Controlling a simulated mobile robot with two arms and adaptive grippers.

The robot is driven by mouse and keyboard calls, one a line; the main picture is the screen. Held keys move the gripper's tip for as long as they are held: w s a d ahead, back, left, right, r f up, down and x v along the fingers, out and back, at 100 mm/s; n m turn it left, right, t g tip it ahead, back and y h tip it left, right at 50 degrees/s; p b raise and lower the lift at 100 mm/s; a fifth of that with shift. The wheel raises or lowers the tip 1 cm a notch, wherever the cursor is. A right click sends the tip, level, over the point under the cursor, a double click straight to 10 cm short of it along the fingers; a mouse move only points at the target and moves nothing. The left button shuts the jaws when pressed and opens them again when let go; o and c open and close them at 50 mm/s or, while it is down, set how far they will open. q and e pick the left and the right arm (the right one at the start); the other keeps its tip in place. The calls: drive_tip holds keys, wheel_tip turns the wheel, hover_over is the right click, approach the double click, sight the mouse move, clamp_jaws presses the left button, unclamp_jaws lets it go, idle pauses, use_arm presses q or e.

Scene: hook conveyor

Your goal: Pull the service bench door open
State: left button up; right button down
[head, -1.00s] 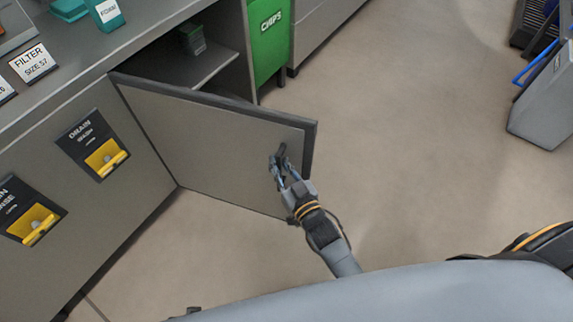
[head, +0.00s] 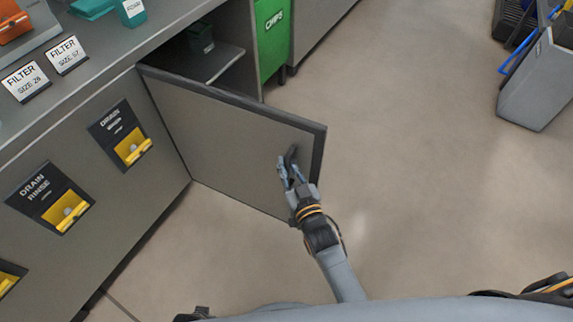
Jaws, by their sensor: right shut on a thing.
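The service bench (head: 95,165) stands at the left in the head view. Its grey door (head: 222,145) with a dark edge is swung well open, standing out from the bench front. A small dark handle (head: 292,154) is on the door's face near its free edge. My right gripper (head: 287,168) is shut on the handle. The shelf (head: 222,66) inside the bench shows behind the door, with a dark box (head: 201,38) on it. My left gripper is not in view.
Filter signs (head: 67,55) and teal boxes (head: 131,11) are on the bench top. Yellow drain valves (head: 133,148) sit on the bench front. A green chips bin (head: 271,38) stands behind the door. A grey bin (head: 538,85) is at right. The floor (head: 415,150) between is clear.

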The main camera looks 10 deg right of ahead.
drive_tip(key=c, duration=1.4)
unclamp_jaws()
drive_tip(key=shift+s+d+f, duration=0.1)
drive_tip(key=shift+s+d, duration=0.05)
drive_tip(key=shift+d, duration=0.2)
drive_tip(key=shift+o, duration=0.2)
drive_tip(key=shift+a, duration=0.1)
drive_tip(key=v, duration=1.2)
